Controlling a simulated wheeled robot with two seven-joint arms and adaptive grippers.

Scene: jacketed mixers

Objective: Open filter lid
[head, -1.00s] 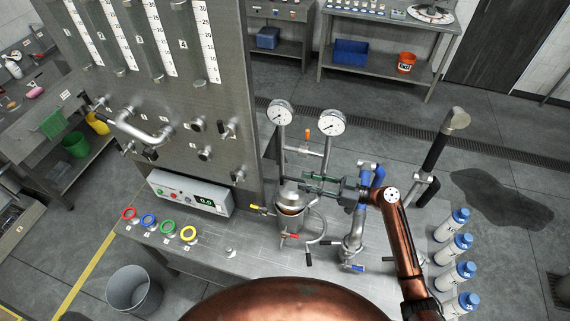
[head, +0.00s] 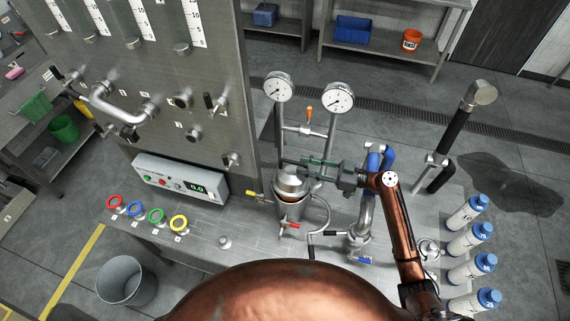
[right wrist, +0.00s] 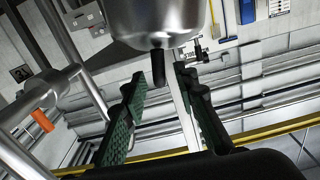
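The filter (head: 289,206) is a small steel vessel on the bench, below the two gauges. Its domed steel lid (head: 289,184) sits on top, with an orange-brown band showing at the rim. My right gripper (head: 298,166) reaches in from the right, with its green fingers just above and behind the lid. In the right wrist view the fingers are apart, and a black knob (right wrist: 158,68) on a rounded steel body (right wrist: 160,22) shows between the tips. I cannot tell whether the fingers touch it. My left gripper is out of view.
Two gauges (head: 278,87) (head: 338,98) on pipes stand behind the filter. A blue-handled valve pipe (head: 366,215) stands to the right. Several white bottles (head: 468,212) stand farther right. A control box (head: 182,182) and coloured rings (head: 157,215) are on the left.

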